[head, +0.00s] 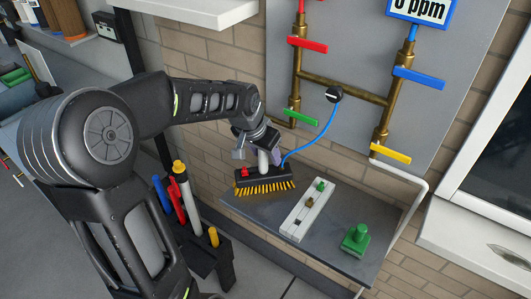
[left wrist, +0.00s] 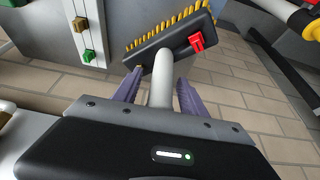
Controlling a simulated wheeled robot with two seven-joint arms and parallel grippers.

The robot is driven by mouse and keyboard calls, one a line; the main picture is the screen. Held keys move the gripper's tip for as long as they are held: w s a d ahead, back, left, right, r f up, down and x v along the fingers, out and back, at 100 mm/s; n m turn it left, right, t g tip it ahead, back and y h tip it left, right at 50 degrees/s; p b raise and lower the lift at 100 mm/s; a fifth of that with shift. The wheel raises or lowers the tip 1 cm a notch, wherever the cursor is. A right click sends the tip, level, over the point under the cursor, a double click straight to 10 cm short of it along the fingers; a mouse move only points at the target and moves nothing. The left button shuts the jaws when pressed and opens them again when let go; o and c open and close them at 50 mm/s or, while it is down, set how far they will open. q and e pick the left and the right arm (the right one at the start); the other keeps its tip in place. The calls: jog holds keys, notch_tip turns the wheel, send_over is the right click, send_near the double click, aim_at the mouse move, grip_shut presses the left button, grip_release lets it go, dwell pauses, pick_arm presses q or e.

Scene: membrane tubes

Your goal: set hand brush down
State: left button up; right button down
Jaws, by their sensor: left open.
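The hand brush (head: 264,178) has a black head, yellow bristles, a red block on top and a pale handle. It is at the left end of the grey shelf (head: 340,238), bristles down; I cannot tell whether the bristles bear fully on it. My left gripper (head: 262,157) is above the brush, around its handle. In the left wrist view the hand brush (left wrist: 168,42) has its handle standing between the open purple fingers of my left gripper (left wrist: 159,88), with gaps beside it. My right gripper is not in view.
A white block with small fittings (head: 306,210) and a green knobbed piece (head: 355,240) are on the shelf, right of the brush. A tool holder (head: 205,250) with several coloured tools stands left. Brass pipes with coloured levers and a blue hose (head: 322,135) are behind.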

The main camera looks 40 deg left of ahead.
pick_arm(q)
jog(key=shift+r, duration=0.1)
jog(key=v, duration=1.2)
jog(key=shift+s, duration=0.1)
